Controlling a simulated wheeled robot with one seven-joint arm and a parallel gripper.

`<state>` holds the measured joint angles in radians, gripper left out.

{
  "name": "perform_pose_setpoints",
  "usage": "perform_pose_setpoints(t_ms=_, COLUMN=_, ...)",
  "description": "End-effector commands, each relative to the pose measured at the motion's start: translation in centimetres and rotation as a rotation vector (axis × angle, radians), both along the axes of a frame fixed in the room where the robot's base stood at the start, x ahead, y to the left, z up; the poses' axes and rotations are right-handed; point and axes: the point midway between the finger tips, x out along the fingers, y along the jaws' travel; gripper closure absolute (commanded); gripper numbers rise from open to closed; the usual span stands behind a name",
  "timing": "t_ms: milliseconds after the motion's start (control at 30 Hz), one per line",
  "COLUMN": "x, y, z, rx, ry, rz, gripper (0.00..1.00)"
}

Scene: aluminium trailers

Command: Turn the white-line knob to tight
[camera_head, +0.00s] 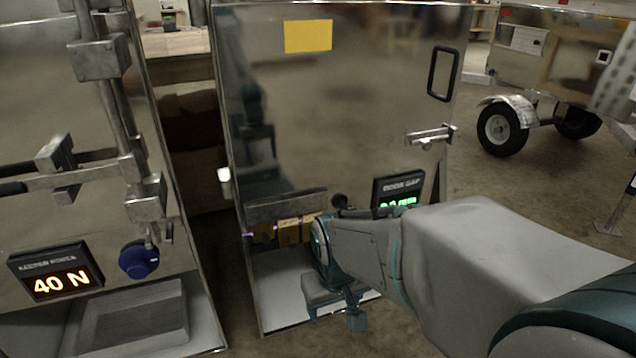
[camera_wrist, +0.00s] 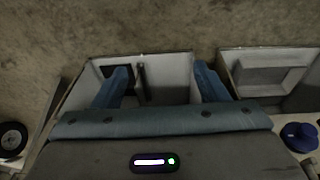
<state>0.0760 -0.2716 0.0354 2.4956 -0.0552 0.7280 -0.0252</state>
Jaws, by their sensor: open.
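A round blue knob (camera_head: 138,260) sits on the left trailer panel, below a metal latch and right of a display (camera_head: 56,272) reading 40 N. A white line on it is too small to make out. A blue knob also shows at the right edge of the wrist view (camera_wrist: 299,136). My gripper (camera_head: 337,303) is to the right of the knob, in front of the middle trailer panel, and well apart from it.
The middle panel (camera_head: 340,100) carries a yellow sticker, a black handle, a metal latch (camera_head: 431,135) and a green-lit display (camera_head: 397,190). Grey shelf-like bases stand below both panels. A dark gap separates the panels. A wheeled trailer (camera_head: 560,65) stands on open floor at the right.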

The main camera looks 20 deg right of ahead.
Motion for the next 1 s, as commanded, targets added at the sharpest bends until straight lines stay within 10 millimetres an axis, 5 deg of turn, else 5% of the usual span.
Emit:
perform_pose_setpoints(t_ms=300, x=9.9, y=-7.9, z=-5.3, rx=-0.116, ry=-0.268, rz=0.087, gripper=0.33)
perform_pose_setpoints(t_ms=500, x=14.4, y=-10.9, z=-8.3, rx=-0.099, ry=-0.483, rz=0.170, gripper=0.33)
perform_pose_setpoints(t_ms=733, x=17.3, y=-13.1, z=-10.0, rx=-0.020, ry=-0.790, rz=0.202, gripper=0.33)
perform_pose_setpoints(t_ms=1000, x=17.6, y=-15.4, z=-8.5, rx=0.066, ry=-1.188, rz=0.124, gripper=0.33)
